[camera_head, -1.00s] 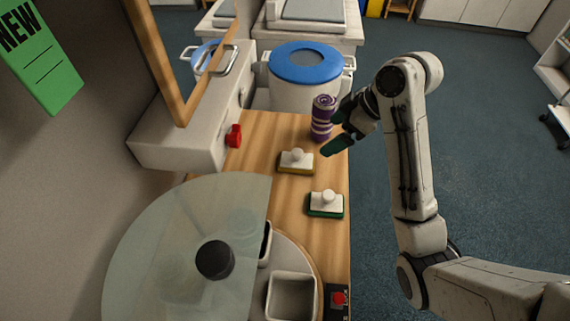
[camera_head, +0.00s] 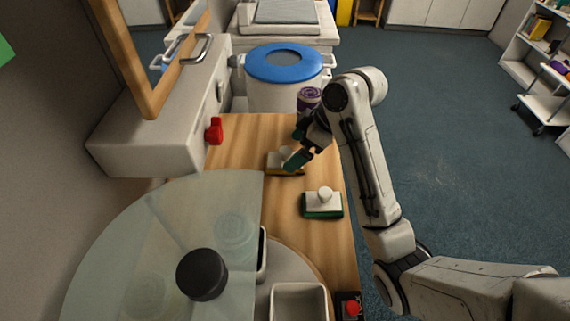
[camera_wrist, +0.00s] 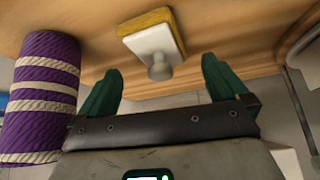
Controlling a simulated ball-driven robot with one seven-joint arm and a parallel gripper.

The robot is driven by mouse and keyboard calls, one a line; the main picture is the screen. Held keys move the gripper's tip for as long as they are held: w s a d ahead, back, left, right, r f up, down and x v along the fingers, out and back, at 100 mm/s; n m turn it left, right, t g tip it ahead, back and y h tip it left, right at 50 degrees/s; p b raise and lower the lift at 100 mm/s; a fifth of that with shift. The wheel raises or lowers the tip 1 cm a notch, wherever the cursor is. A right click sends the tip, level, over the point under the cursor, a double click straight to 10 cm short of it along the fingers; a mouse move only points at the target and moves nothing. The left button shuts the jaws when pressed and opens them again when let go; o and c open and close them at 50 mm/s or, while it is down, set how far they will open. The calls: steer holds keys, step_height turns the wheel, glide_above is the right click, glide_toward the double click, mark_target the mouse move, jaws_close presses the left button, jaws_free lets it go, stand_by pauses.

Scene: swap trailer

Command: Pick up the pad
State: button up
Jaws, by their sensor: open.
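A pad with a yellow base, white top and round knob (camera_head: 275,162) lies on the wooden counter, partly hidden by my gripper in the head view. It shows whole in the wrist view (camera_wrist: 152,43), knob towards me, just beyond and between my fingertips. A second pad with a green base and white knob (camera_head: 322,204) lies nearer on the counter. My gripper (camera_head: 291,161) is open and empty, its green fingers beside the yellow pad. In the wrist view the fingers (camera_wrist: 160,80) stand apart on either side of the knob, with nothing between them.
A purple-and-white roll (camera_wrist: 40,95) stands close left of my fingers in the wrist view. A blue-lidded pot (camera_head: 284,64) stands behind the counter (camera_head: 242,135). A glass disc (camera_head: 150,245), red knob (camera_head: 214,131) and red button (camera_head: 352,308) are nearby.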

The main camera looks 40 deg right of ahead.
mark_target(285, 156)
steer(key=x, duration=0.5)
steer(key=shift+w, duration=0.15)
steer(key=c, duration=1)
steer(key=shift+r, duration=0.1)
